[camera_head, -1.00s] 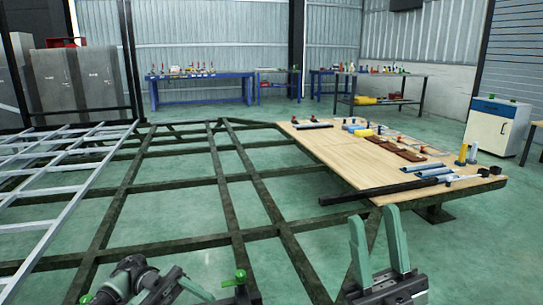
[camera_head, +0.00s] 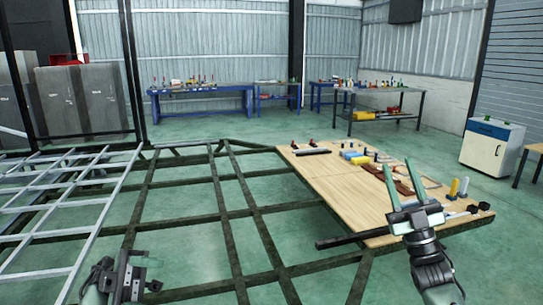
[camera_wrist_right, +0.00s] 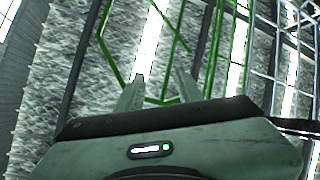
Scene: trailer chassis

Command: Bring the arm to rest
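My right gripper (camera_head: 403,170) is raised in front of the wooden tabletop in the head view, its two green fingers pointing up. The fingers are apart with nothing between them. In the right wrist view the right gripper (camera_wrist_right: 158,86) also shows open and empty, facing the corrugated wall and green bars. My left gripper (camera_head: 120,280) is at the lower left edge of the head view, over the chassis frame.
The dark chassis frame (camera_head: 215,212) and light lattice (camera_head: 45,205) fill the left. A white cabinet (camera_head: 491,147) stands right. Green floor lies between the beams.

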